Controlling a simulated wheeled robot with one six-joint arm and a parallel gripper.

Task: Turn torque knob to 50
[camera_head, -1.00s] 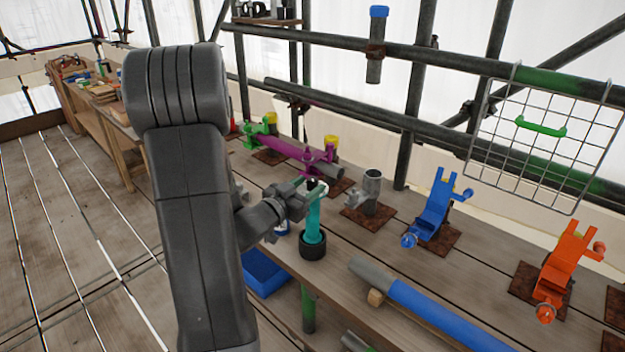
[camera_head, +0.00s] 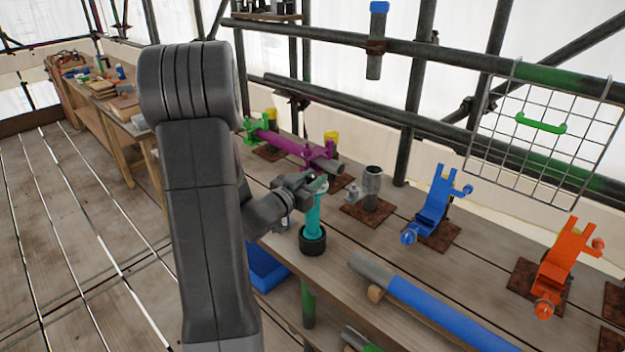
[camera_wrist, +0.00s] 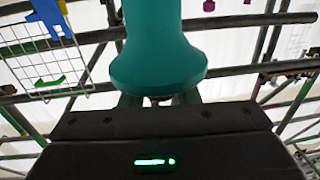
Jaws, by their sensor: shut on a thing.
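A teal tool (camera_head: 313,215) with a thick black round end (camera_head: 313,242) at the bottom stands roughly upright over the near part of the bench. My gripper (camera_head: 316,186) is at its upper end and is shut on it. In the wrist view the teal body (camera_wrist: 160,55) fills the top middle, flaring wide just in front of the dark gripper body (camera_wrist: 160,120). The fingertips are mostly hidden there. I cannot tell whether the black end touches the bench. No torque number or scale is readable, and I cannot make out which part is the torque knob.
A blue bin (camera_head: 267,268) is below the bench edge. A grey upright pipe stub (camera_head: 372,185), a blue clamp (camera_head: 437,205) and an orange clamp (camera_head: 565,260) stand on rusty plates. A blue-grey pipe (camera_head: 430,305) lies in front. A purple pipe (camera_head: 285,147) is behind.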

